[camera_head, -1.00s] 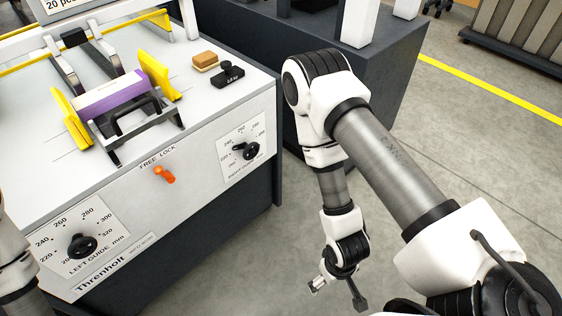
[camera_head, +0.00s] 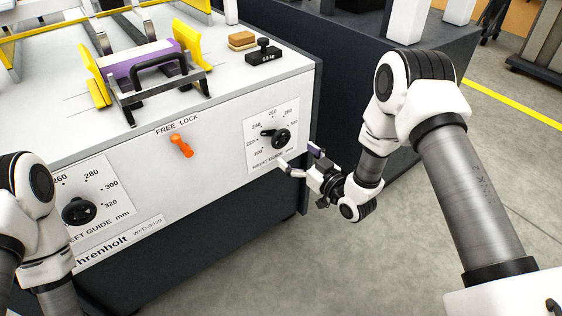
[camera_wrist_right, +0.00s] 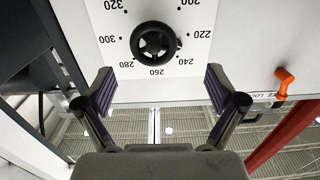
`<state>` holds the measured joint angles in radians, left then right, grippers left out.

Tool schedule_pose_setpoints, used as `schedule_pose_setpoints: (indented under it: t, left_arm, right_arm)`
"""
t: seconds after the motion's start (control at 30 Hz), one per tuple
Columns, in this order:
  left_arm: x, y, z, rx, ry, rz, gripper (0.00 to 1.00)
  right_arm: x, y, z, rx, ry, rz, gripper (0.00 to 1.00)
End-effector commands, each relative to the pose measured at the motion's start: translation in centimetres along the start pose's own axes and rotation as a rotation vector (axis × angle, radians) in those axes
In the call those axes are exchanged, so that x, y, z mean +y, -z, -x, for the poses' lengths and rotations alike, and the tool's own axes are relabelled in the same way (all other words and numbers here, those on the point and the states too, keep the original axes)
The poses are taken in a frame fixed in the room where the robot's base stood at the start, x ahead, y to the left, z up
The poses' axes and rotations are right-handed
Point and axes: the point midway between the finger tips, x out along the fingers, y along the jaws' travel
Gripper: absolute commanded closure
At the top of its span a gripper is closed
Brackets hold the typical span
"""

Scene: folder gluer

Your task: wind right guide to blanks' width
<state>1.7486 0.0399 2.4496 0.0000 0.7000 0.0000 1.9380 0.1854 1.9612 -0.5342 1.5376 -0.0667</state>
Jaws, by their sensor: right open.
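The right guide dial (camera_head: 256,152) is on the right of the machine's front, with a black hand knob (camera_head: 280,138) whose handle points left, near 230 to 240. In the right wrist view the knob (camera_wrist_right: 153,43) appears upside down among its numbers. My right gripper (camera_head: 300,158) is open and empty, just below and right of the knob, not touching it. Its two fingers (camera_wrist_right: 158,88) spread wide below the knob in the wrist view. The purple-sided blanks (camera_head: 145,62) lie between the yellow left guide (camera_head: 96,90) and yellow right guide (camera_head: 188,44). My left gripper is out of view.
An orange free lock lever (camera_head: 181,146) is between the dials. The left guide dial's knob (camera_head: 79,211) is partly beside my left arm. A black stamp (camera_head: 263,52) and a tan block (camera_head: 242,40) rest on the machine top. Open floor lies right of the machine.

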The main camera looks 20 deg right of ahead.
Motion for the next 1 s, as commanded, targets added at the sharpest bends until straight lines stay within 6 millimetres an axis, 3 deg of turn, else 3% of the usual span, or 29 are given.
schedule_pose_setpoints:
  t: [0.03,0.07,0.27,0.6,0.87,0.9,1.0]
  left_arm:
    - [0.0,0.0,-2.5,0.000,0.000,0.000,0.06]
    - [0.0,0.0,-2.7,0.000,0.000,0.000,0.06]
    - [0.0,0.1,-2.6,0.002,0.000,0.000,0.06]
    - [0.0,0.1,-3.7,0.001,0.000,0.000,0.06]
    - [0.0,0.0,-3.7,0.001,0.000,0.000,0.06]
    - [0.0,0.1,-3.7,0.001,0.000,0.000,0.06]
    - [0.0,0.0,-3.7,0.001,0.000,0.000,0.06]
  right_arm:
    - [0.6,-1.4,-0.3,0.019,-0.010,0.004,0.06]
    - [0.7,-1.3,-0.3,0.023,-0.012,0.005,0.06]
    - [0.8,-0.5,-1.9,0.030,-0.013,0.009,0.06]
    - [0.9,-0.5,-7.7,0.027,-0.014,0.007,0.06]
    - [0.9,-0.4,-8.2,0.025,-0.015,0.004,0.06]
    - [0.9,-0.4,-8.2,0.025,-0.015,0.004,0.09]
    - [0.9,-0.4,-8.2,0.025,-0.015,0.004,0.45]
